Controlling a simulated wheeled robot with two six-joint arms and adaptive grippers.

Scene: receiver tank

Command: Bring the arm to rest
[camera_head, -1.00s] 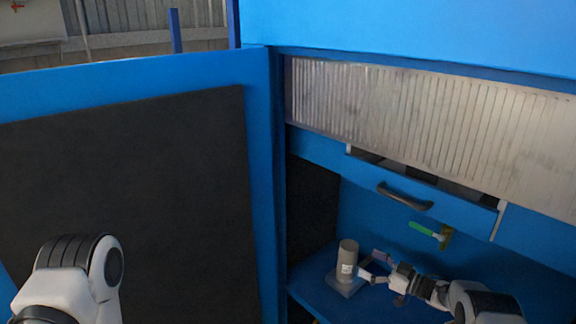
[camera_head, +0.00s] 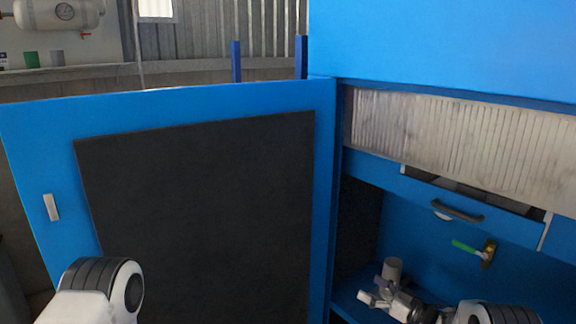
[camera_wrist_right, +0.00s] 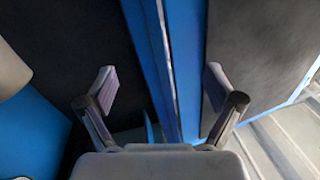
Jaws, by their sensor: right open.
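My right gripper (camera_head: 375,292) is open in the lower right of the head view, in front of the blue cabinet's lower shelf. In the right wrist view its two fingers (camera_wrist_right: 160,86) stand wide apart with nothing held between them. Beyond them are a blue upright edge and dark panels. A pale link of my left arm shows at lower left; my left gripper is not in view.
The open blue door (camera_head: 325,200) with a dark panel fills the left. A drawer (camera_head: 478,205) with a dark handle is above the shelf. A tank with a gauge (camera_head: 62,12) is at the far upper left.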

